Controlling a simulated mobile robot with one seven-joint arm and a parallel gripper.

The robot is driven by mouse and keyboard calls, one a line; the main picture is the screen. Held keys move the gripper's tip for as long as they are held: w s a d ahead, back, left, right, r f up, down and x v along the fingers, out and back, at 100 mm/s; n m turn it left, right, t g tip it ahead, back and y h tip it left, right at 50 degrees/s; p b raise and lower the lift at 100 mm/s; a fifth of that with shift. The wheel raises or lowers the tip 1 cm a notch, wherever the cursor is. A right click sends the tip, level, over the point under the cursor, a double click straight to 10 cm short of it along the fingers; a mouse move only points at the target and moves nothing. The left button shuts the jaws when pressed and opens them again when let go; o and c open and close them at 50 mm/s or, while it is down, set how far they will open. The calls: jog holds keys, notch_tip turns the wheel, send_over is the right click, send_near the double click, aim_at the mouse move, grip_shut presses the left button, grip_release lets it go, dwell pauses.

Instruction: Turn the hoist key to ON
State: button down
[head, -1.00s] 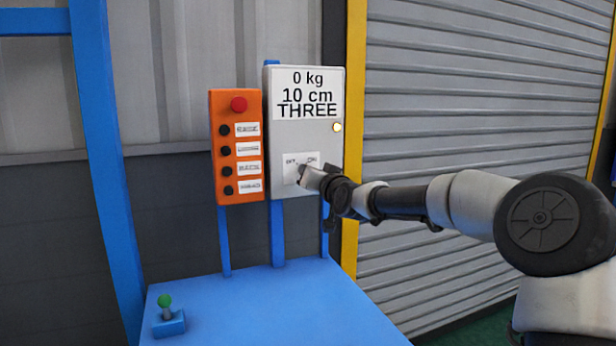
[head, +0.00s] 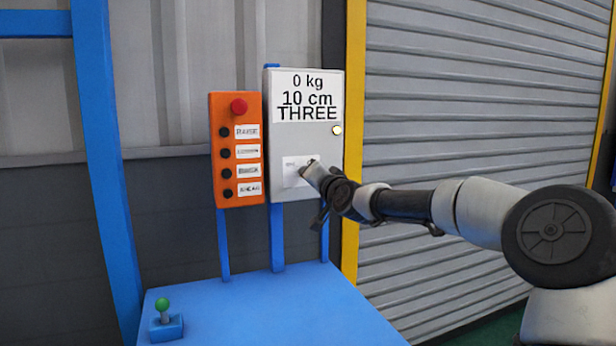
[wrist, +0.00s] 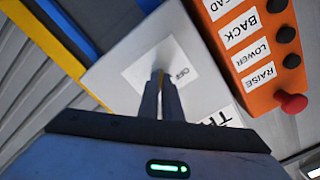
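The hoist key's white label plate (head: 291,172) is on the lower part of the grey control box (head: 333,150). In the wrist view, OFF is readable on the plate (wrist: 192,76). My gripper (head: 307,166) is at the plate and covers the ON side in the head view. In the wrist view, my gripper's fingers (wrist: 161,82) are nearly together, with a narrow gap, at the middle of the plate where the key sits. The key is almost wholly hidden by the fingers, so its exact angle cannot be told.
An orange button box (head: 236,148) with a red knob (head: 239,106) stands close to the left of the grey box. Below is a blue surface (head: 270,310) with a green-topped lever (head: 163,305). A yellow post (head: 353,120) and shutter (head: 470,110) are to the right.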

jog(key=c, duration=2)
grip_release()
jog(key=shift+s+d, duration=0.1)
jog(key=p+v, duration=0.3)
jog(key=v, duration=1.4)
jog(key=shift+s, duration=0.1)
jog(key=shift+f, duration=0.1)
